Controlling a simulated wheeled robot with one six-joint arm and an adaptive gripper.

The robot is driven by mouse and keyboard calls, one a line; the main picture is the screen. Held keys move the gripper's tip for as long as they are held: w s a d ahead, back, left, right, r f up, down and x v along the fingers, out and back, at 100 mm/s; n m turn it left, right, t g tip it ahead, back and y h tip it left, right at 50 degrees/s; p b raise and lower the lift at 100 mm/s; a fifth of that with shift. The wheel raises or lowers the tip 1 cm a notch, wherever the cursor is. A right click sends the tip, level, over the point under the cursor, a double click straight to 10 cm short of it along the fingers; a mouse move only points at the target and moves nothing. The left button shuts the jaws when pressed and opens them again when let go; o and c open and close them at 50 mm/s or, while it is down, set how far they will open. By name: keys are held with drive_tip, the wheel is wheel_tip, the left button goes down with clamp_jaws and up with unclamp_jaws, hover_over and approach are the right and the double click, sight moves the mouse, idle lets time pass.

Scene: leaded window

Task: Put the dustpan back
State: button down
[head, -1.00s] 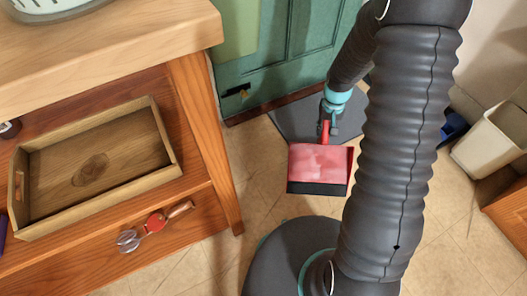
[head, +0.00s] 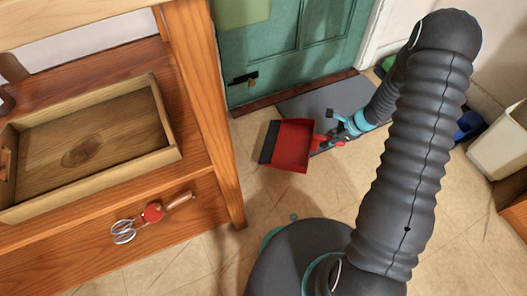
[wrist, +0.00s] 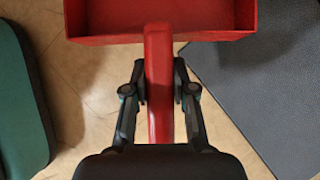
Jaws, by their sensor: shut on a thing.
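The red dustpan (head: 290,143) with a dark front lip is held above the tiled floor in the head view, its open side turned left. My gripper (head: 333,137) is shut on its handle at the dustpan's right. In the wrist view the red handle (wrist: 159,85) runs between the two fingers of my gripper (wrist: 159,90), with the pan (wrist: 160,35) at the top edge. The far part of the pan is cut off in the wrist view.
A wooden shelf unit (head: 205,120) with a wooden tray (head: 165,125) and a whisk-like tool (head: 152,212) stands at left. A green door (head: 290,50) and grey mat (head: 300,98) are behind. A pale bin (head: 497,145) and blue object (head: 467,125) stand at right.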

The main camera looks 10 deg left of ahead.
sight(294, 142)
drive_tip(key=shift+w+f+m+t, duration=0.25)
drive_tip(key=shift+f+m+t, duration=0.05)
drive_tip(key=shift+f+m, duration=0.2)
drive_tip(key=shift+w+a+f, duration=0.1)
drive_tip(key=shift+a+f, duration=0.05)
drive_tip(key=shift+a, duration=0.1)
drive_tip(key=a+f, duration=0.2)
drive_tip(key=a, duration=0.1)
drive_tip(key=w+a+f+b, duration=0.1)
drive_tip(key=a+f, duration=0.1)
drive_tip(key=a, duration=0.2)
drive_tip(key=w+a+f+b, duration=0.1)
drive_tip(key=a+f, duration=0.1)
drive_tip(key=a, duration=0.1)
drive_tip(key=shift+w+a+f, duration=0.1)
drive_tip(key=shift+a+f, duration=0.25)
drive_tip(key=shift+a, duration=0.05)
drive_tip(key=shift+f+b, duration=0.35)
drive_tip(key=shift+f, duration=1.65)
drive_tip(key=shift+f, duration=0.15)
drive_tip(key=c, duration=0.9)
unclamp_jaws()
drive_tip(key=shift+c, duration=0.2)
